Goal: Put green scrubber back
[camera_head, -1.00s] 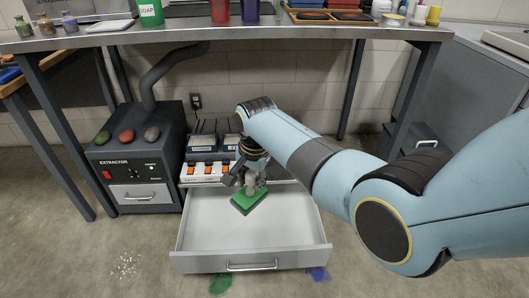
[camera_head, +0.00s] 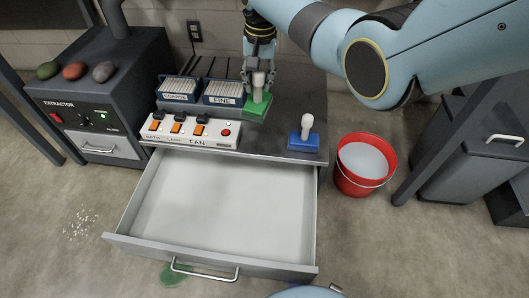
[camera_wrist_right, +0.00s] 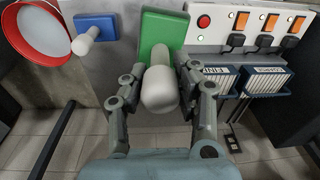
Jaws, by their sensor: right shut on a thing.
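The green scrubber (camera_head: 256,106) has a flat green base and a pale knob handle. My right gripper (camera_head: 260,76) is shut on the handle, with a finger on each side of it in the right wrist view (camera_wrist_right: 160,90). The green base (camera_wrist_right: 160,32) is at or just above the grey cabinet top, beside the box marked FINE; I cannot tell whether it touches. A blue scrubber (camera_head: 304,137) with a white knob stands on the right front of the cabinet top (camera_head: 262,140). My left gripper is not in view.
The white drawer (camera_head: 222,205) below is pulled open and looks empty. The switch panel (camera_head: 195,130) and the FINE box (camera_head: 222,93) stand to the left. A red bucket (camera_head: 343,178) with pale liquid stands on the floor at right. The extractor (camera_head: 95,95) is at far left.

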